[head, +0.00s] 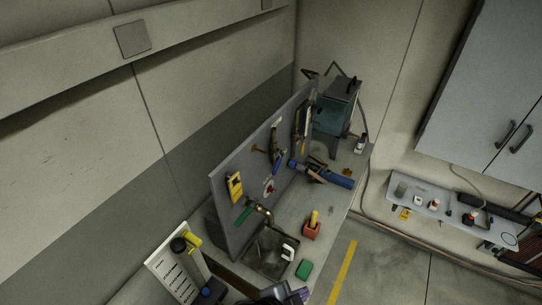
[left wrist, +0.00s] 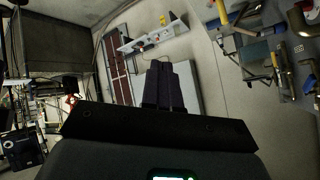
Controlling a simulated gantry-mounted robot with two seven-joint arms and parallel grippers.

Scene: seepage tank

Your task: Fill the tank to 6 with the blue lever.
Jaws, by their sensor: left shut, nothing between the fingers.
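The tank (head: 333,114) is a dark box with a glassy front, standing on legs at the far end of the bench. Its level marks are too small to read. A small blue handle (head: 280,168), which looks like the blue lever, shows at the grey panel beside a brass pipe. A green handle (head: 243,217) and a red valve handle (head: 268,187) are nearer. My left gripper (head: 292,295) is at the bottom edge of the head view, well apart from the blue handle. In the left wrist view its dark fingers (left wrist: 170,85) are together and empty. My right gripper is not in view.
The bench (head: 323,203) carries a sink (head: 265,252), a red holder (head: 311,231), a green block (head: 304,269) and a thick blue cylinder (head: 335,178). A yellow meter (head: 235,186) hangs on the upright panel (head: 222,208). A shelf (head: 430,202) with small items is at right.

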